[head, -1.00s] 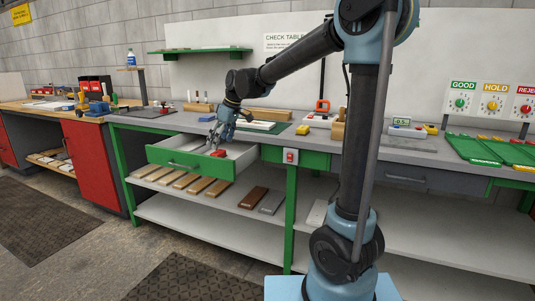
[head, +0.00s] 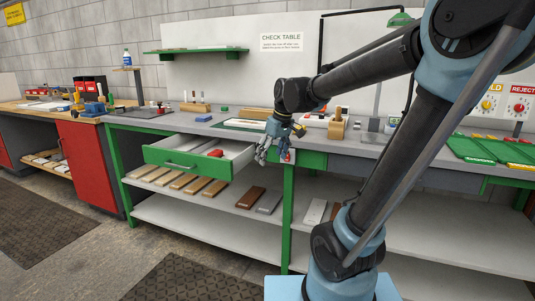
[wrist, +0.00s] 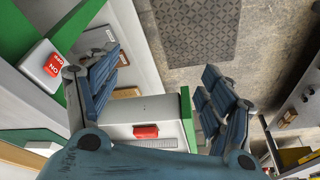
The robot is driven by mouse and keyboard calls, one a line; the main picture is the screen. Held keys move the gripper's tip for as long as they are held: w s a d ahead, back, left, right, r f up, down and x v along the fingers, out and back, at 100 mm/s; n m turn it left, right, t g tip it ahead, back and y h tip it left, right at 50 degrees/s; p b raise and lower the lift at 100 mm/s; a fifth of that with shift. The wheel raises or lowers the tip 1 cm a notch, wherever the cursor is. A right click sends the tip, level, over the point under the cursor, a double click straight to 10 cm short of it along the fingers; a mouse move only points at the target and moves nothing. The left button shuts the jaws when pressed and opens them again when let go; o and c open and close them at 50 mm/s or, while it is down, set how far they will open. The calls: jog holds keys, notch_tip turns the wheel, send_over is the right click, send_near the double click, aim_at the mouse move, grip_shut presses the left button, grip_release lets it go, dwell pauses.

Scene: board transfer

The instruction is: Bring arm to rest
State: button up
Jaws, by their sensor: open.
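My gripper (head: 267,155) is open and empty in front of the check table's front edge, just right of the open drawer. In the wrist view its blue-grey fingers (wrist: 150,95) are spread wide with nothing between the tips. The green-fronted drawer (head: 190,165) is pulled out. A red object (head: 215,153) lies in it, and this also shows in the wrist view (wrist: 146,132), beyond the fingers. My arm reaches left from its base at the lower right.
A red-and-white switch (wrist: 52,64) is on the table front close to my gripper. Green trays (head: 485,149) stand on the tabletop at right. The floor in front is clear.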

jog(key=s+d+f+m+h, duration=0.1)
jog(key=s+d+f+m, duration=0.3)
jog(key=s+d+f, duration=0.3)
jog(key=s+d+f+m+h, duration=0.1)
jog(key=s+d+f+m, duration=0.2)
jog(key=s+d+f, duration=0.4)
jog(key=s+d, duration=0.3)
jog(key=s, duration=0.2)
jog(key=shift+s+d+f+m, duration=0.15)
jog(key=shift+d+f+m, duration=0.1)
jog(key=shift+m, duration=0.15)
jog(key=shift+w+f, duration=0.15)
jog(key=shift+w, duration=0.35)
jog(key=shift+c, duration=0.2)
